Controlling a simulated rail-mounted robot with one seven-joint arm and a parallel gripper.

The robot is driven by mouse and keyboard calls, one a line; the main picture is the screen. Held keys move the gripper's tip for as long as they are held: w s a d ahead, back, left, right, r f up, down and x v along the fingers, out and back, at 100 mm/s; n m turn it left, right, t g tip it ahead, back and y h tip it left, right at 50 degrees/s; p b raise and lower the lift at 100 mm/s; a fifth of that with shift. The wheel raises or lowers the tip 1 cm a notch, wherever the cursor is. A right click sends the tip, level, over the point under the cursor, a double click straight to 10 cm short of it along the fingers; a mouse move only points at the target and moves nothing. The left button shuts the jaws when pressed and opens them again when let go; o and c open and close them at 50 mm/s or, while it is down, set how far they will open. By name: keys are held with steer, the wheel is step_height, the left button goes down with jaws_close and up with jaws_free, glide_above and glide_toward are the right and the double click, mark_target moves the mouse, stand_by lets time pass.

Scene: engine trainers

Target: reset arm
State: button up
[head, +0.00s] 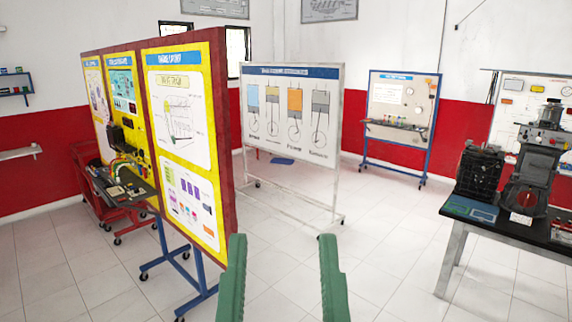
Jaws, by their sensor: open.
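My gripper (282,240) shows at the bottom middle of the head view as two green fingers. The gripper is open and empty, touching nothing that I can see. The rest of my arm is out of the picture.
A yellow display board (180,115) on a blue wheeled stand is close on the left, with a red cart (95,195) behind it. A white board (292,110) stands ahead. A black-topped table (500,222) with engine parts is right. Tiled floor (385,215) lies clear between.

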step_height(320, 180, up, 14)
steer(key=p, duration=1)
steer(key=shift+r, duration=0.1)
